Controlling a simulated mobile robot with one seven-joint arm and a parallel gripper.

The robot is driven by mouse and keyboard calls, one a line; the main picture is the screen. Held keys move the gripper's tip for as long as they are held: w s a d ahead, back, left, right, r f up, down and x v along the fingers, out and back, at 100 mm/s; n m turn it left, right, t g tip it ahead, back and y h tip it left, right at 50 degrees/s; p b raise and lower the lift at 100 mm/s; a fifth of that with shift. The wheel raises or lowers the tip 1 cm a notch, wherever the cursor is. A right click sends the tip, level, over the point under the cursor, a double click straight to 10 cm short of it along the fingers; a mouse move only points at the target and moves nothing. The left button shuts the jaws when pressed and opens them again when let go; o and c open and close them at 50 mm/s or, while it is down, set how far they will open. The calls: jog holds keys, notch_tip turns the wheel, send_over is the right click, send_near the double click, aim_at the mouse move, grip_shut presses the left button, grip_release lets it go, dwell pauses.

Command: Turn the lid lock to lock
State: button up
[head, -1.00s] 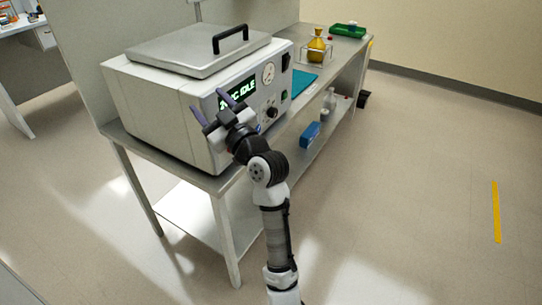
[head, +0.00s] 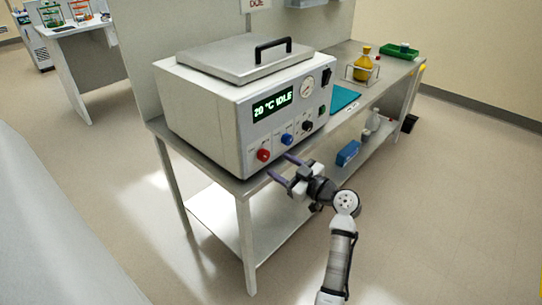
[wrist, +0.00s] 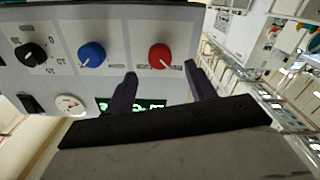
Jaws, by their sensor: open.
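The grey bench unit (head: 205,115) has a flat lid (head: 245,57) with a black handle, and the lid looks closed. Its front panel carries a red knob (head: 263,155), a blue knob (head: 286,139) and a black knob (head: 307,126). The labels are too small to tell which is the lid lock. My gripper (head: 281,167) is open and empty, just in front of the panel's lower part. In the wrist view the red knob (wrist: 159,56) shows between the fingers (wrist: 160,76), apart from them; the blue knob (wrist: 92,54) is left of them.
A lit display (head: 272,103) reads 20 °C IDLE, beside a round gauge (head: 307,86). The unit stands on a metal bench (head: 225,180) with a lower shelf. A teal mat (head: 343,97) and a yellow flask (head: 362,67) are to the right. Floor in front is clear.

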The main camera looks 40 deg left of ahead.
aim_at(267, 157)
jog(key=a+p, duration=0.1)
jog(key=a, duration=0.4)
jog(key=shift+w, duration=0.2)
jog(key=c, duration=1)
jog(key=shift+o, duration=0.2)
